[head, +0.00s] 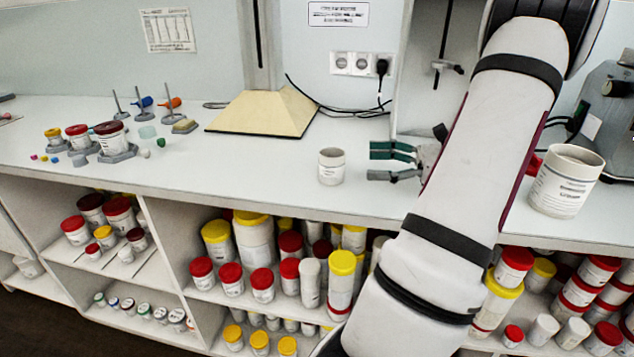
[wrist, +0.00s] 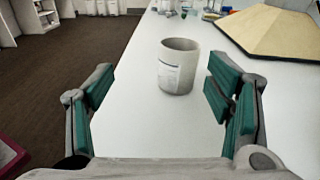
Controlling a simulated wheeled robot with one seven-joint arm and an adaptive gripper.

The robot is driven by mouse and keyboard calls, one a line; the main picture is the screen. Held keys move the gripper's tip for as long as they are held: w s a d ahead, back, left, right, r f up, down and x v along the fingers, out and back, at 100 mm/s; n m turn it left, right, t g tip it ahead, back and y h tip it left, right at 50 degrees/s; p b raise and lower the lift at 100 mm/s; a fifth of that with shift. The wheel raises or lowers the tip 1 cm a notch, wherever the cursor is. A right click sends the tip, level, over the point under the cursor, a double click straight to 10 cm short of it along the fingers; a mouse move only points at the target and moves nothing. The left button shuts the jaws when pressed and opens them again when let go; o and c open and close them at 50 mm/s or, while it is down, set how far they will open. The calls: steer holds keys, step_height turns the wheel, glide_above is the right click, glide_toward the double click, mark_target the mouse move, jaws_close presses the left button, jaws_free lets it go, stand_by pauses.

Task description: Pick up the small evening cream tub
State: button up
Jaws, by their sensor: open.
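A small white tub (head: 331,167) with a printed label stands upright and without a lid on the white counter, in the middle of the head view. It also shows in the wrist view (wrist: 178,68), ahead of my gripper and roughly between the lines of its two fingers. My gripper (head: 392,162) is open and empty, just right of the tub in the head view, with a gap between fingertips and tub. In the wrist view its green-padded fingers (wrist: 165,92) are spread wide. The label text is too small to read, so I cannot tell whether it says evening cream.
A larger open white tub (head: 566,181) stands right of my arm. A cream-coloured pyramid-shaped hood (head: 264,113) lies behind and left of the small tub. Lidded jars (head: 112,138) on grey stands are at the left. Shelves below hold several lidded jars. The counter around the small tub is clear.

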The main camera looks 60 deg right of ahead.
mark_target(344, 161)
steer(key=shift+s+d+f+m+t+h+b, duration=0.15)
steer(key=shift+s+d+f+m+t+h, duration=0.25)
steer(key=shift+s+d, duration=0.2)
steer(key=shift+s+d+f+m+t+h+b, duration=0.15)
steer(key=shift+s+d+f+m+t+h, duration=0.15)
steer(key=shift+s+d+f+t, duration=0.2)
steer(key=b+x, duration=0.1)
steer(key=x, duration=0.7)
steer(key=b+x, duration=0.1)
steer(key=x, duration=0.4)
steer(key=shift+w+d+f+b, duration=0.15)
steer(key=shift+f+b, duration=0.1)
steer(key=shift+b, duration=0.15)
steer(key=c, duration=1.1)
